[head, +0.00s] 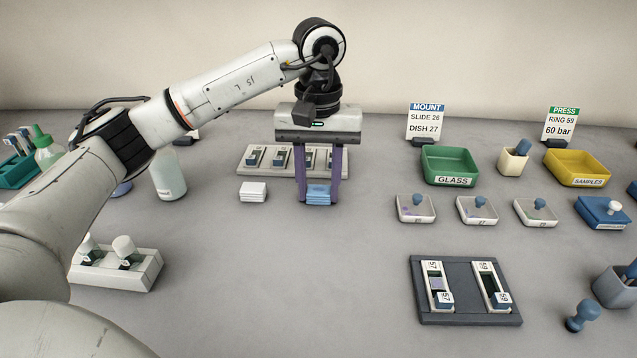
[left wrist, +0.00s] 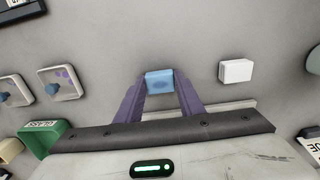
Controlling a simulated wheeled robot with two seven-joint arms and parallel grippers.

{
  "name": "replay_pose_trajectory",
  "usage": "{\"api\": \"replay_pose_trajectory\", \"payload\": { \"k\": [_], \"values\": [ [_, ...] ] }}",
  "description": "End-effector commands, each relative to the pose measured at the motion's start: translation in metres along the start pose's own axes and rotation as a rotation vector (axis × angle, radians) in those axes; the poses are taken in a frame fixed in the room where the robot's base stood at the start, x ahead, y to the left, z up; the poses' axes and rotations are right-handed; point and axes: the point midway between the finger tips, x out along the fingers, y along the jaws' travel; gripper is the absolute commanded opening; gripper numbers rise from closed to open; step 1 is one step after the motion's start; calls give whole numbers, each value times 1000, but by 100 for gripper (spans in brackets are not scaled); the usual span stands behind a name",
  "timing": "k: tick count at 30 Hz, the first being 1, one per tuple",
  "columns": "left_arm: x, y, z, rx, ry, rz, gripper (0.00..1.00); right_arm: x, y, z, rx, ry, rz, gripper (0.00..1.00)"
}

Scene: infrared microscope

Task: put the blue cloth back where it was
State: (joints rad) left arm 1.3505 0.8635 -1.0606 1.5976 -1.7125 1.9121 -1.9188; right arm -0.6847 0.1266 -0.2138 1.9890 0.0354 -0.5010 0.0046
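The blue cloth (head: 318,194) is a small folded light-blue pad near the middle of the table, in front of a pale slide rack. My left gripper (head: 319,190) points down at it, with one purple finger against each side. In the left wrist view, the cloth (left wrist: 159,84) sits between the fingertips (left wrist: 160,88), with a darker patch on its upper face. The gripper looks shut on it. The cloth is at or very near the table top; I cannot tell whether it touches. My right gripper is not in view.
A white folded stack (head: 253,191) lies just left of the cloth. The pale slide rack (head: 254,168) is close behind. Small dishes (head: 416,207) and a green GLASS tray (head: 449,166) stand to the right. A dark slide holder (head: 463,290) is front right. The front middle is clear.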

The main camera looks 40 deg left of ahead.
Motion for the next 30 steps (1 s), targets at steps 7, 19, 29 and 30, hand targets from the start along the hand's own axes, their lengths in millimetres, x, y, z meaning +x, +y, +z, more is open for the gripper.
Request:
{"api": "replay_pose_trajectory", "payload": {
  "k": [7,19,29,30],
  "values": [
    [0,0,0,0,0,-1,53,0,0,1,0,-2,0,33],
    [-31,0,-1,-2,4,2,53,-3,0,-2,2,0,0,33],
    [-103,0,-1,-2,4,1,53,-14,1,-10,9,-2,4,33],
    [-108,0,-1,-1,2,0,53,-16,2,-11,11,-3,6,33]
  ]
}}
